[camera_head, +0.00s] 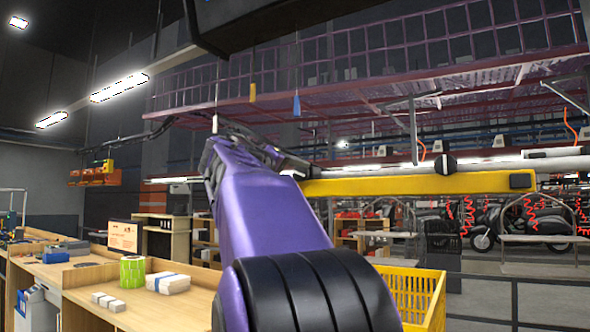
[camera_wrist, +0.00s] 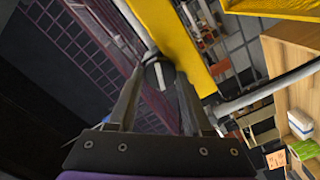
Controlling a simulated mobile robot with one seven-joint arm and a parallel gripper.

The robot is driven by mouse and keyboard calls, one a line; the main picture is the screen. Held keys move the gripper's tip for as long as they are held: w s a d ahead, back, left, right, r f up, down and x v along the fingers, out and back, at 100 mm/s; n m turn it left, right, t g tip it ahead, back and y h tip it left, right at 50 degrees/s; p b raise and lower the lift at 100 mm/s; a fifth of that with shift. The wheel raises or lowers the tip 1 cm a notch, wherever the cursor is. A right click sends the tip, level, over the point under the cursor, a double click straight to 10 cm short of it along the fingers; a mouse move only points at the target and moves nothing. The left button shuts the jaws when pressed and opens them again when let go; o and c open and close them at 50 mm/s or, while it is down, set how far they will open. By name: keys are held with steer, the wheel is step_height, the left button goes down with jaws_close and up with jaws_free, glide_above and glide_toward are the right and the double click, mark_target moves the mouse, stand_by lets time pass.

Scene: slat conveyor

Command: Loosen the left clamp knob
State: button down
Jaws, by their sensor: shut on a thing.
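The left clamp knob (camera_wrist: 159,73) is a dark round knob with a pale bar across its face, seen in the wrist view beside the yellow beam. My gripper (camera_wrist: 158,78) has one finger on each side of it and is shut on it. In the head view my purple arm reaches up to the left end of the yellow beam (camera_head: 420,185) and hides this knob. A second black knob (camera_head: 445,164) sits further right on the pale pipe (camera_head: 520,164), away from my gripper.
A yellow crate (camera_head: 435,300) stands below the beam. A wooden workbench (camera_head: 180,310) at lower left carries a green roll (camera_head: 132,271) and white packs. A purple railed walkway (camera_head: 400,55) runs above and behind.

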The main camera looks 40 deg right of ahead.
steer(key=shift+n+p, duration=0.65)
steer(key=shift+n, duration=1.55)
steer(key=shift+c, duration=1.6)
jaws_free()
steer(key=b+v, duration=0.4)
steer(key=v, duration=1.3)
steer(key=shift+a+b, duration=0.25)
steer(key=shift+b, duration=0.15)
